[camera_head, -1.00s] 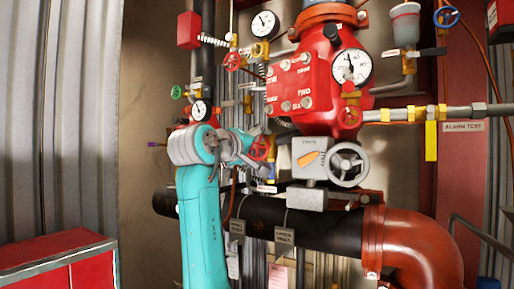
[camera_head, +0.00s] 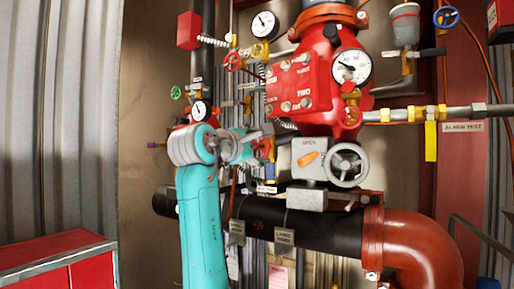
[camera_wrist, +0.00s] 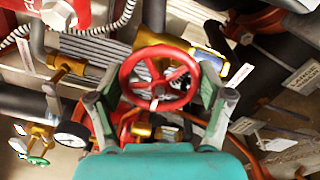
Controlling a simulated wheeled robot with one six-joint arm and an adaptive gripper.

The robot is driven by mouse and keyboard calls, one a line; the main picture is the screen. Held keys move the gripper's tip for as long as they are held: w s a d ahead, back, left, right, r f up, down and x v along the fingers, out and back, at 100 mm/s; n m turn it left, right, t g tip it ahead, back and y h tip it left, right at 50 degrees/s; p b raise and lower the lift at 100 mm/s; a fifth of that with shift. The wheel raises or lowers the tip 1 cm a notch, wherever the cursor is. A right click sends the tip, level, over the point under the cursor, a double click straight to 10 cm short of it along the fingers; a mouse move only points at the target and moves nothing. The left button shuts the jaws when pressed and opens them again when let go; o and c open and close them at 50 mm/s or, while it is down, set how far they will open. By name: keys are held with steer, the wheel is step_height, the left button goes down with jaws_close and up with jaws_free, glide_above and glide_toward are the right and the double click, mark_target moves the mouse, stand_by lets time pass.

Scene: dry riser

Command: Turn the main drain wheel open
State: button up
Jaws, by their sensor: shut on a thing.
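A small red handwheel (camera_wrist: 158,80) with spokes sits between my gripper's two fingers in the wrist view. My gripper (camera_wrist: 158,96) is shut on it, with one finger at the left of the rim and one at the right. In the head view the red wheel (camera_head: 264,149) shows only in part behind my gripper (camera_head: 256,143), left of the big red valve body (camera_head: 302,85). No label on this wheel can be read.
A grey handwheel (camera_head: 347,165) on a grey box stands to the right. A black pipe (camera_head: 325,228) runs below and joins a red elbow (camera_head: 415,240). Another red wheel (camera_head: 232,62) and gauges (camera_head: 264,25) are above. A red cabinet (camera_head: 60,265) is at lower left.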

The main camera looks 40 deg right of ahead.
steer(key=shift+n, duration=1)
steer(key=o, duration=1.1)
steer(key=v, duration=1.2)
